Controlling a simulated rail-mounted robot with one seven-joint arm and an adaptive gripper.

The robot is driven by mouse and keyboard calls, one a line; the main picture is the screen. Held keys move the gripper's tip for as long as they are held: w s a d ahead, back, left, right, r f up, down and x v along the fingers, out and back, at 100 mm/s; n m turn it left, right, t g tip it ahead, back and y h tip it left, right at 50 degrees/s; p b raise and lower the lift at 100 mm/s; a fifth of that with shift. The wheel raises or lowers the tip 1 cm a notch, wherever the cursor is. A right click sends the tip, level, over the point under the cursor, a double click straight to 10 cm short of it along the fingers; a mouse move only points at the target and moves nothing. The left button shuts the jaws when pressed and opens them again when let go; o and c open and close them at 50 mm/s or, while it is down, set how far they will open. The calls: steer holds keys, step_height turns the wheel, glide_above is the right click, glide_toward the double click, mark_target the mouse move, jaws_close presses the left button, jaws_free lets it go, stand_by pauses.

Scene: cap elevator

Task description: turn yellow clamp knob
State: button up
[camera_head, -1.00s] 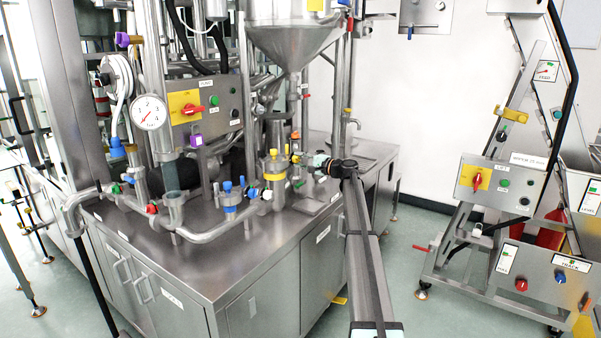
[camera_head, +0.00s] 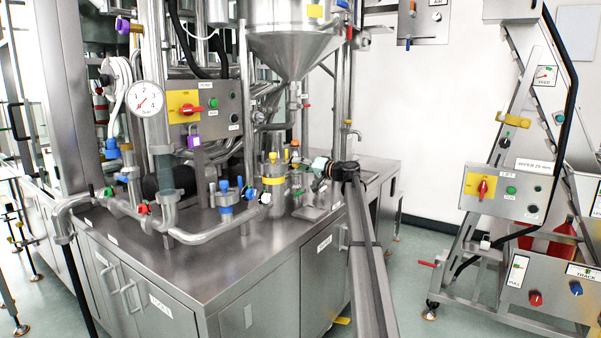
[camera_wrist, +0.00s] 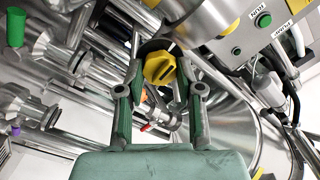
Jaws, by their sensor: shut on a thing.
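The yellow clamp knob (camera_wrist: 160,69) is in the middle of the wrist view, between the two green-grey fingers. My gripper (camera_wrist: 161,78) is shut on it, with one finger at each side. In the head view my gripper (camera_head: 319,168) reaches in from the right at the end of my arm, low among the pipes below the steel funnel. There the knob is small and largely hidden by the fingers, so its turn angle cannot be read. An orange part (camera_wrist: 144,97) and a red handle (camera_wrist: 147,127) show beyond the fingers in the wrist view.
A yellow-banded cylinder (camera_head: 273,181) stands just left of my gripper, with blue-topped valves (camera_head: 226,196) farther left. The steel funnel (camera_head: 292,48) hangs above. The front of the steel cabinet top (camera_head: 205,270) is bare. A conveyor frame stands at right.

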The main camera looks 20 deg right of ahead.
steer(key=shift+n, duration=0.4)
steer(key=o, duration=0.9)
steer(key=v, duration=1.2)
